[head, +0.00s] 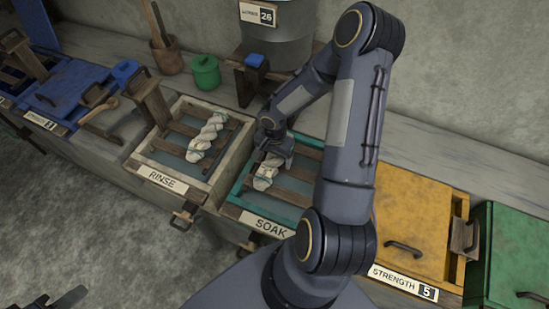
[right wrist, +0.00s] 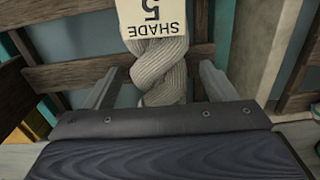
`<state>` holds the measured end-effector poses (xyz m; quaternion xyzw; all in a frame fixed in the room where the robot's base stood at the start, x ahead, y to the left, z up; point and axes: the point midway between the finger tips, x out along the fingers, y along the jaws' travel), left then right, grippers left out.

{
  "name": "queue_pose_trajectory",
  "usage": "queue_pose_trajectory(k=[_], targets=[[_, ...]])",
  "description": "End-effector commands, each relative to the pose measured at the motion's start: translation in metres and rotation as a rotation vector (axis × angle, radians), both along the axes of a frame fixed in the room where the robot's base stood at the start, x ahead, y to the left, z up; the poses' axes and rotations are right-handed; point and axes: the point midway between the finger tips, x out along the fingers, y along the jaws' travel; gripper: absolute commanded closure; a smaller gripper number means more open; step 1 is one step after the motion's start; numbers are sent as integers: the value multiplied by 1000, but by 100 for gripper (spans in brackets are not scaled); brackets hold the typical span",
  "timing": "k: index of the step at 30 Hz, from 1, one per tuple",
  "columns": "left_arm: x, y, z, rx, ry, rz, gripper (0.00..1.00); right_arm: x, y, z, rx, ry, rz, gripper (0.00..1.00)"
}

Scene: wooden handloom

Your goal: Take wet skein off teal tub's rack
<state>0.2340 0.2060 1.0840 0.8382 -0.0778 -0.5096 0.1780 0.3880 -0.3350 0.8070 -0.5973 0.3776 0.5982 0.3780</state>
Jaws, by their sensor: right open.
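The teal tub (head: 232,192), labelled SOAK, has wooden rack slats across its water. A pale twisted skein (head: 264,176) lies on that rack. My right gripper (head: 274,152) is over the tub at the skein's upper end. In the right wrist view the open fingers (right wrist: 158,86) stand either side of the skein (right wrist: 158,66), with visible gaps to it. A tag reading SHADE 5 (right wrist: 154,18) is on the skein. At the head view's lower left edge, a dark part that looks like my left gripper (head: 62,300) is cut off, its jaws unclear.
The white RINSE tub (head: 150,160) on the left holds another twisted skein (head: 207,138) on its rack. A yellow lidded tub (head: 415,220) and a green one (head: 515,255) stand to the right. A grey metal drum (head: 280,42) stands behind the teal tub.

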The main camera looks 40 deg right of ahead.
Motion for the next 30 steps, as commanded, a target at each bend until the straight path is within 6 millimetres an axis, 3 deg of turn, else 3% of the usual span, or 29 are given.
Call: queue_pose_trajectory(k=[7, 18, 30], targets=[[0, 0, 0, 0, 0, 0, 64, 0, 0, -1, 0, -1, 0, 24], [0, 0, 0, 0, 0, 0, 64, 0, 0, -1, 0, -1, 0, 73], [0, 0, 3, 0, 0, 0, 64, 1, -1, 4, -1, -2, 0, 74]])
